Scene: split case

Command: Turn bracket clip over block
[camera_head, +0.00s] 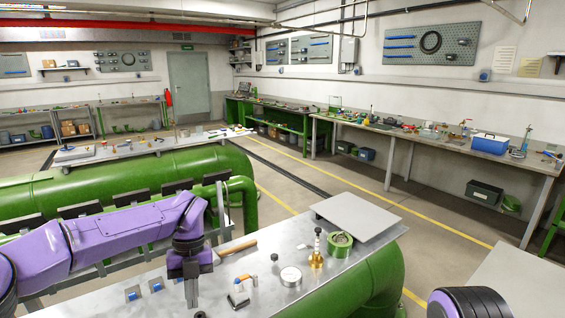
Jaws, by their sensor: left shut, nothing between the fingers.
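My left arm comes in from the left, and its gripper (191,292) points down over the near grey worktop (262,262). Its fingers are shut with nothing seen between them. Two small blue-and-grey pieces (131,294) (156,285) lie on the worktop to the left of it. A small pale metal piece (238,298) with a dark top stands to its right, apart from the fingers. I cannot tell which of these small pieces is the bracket clip or the block. My right gripper is not in view; only a purple and black part of my arm shows at bottom right.
A wooden-handled tool (238,247), a round silver gauge (291,276), a brass fitting (317,259) and a green ring-shaped part (340,243) sit on the worktop. A flat grey plate (357,219) lies at its right end. Green pipes run below and behind.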

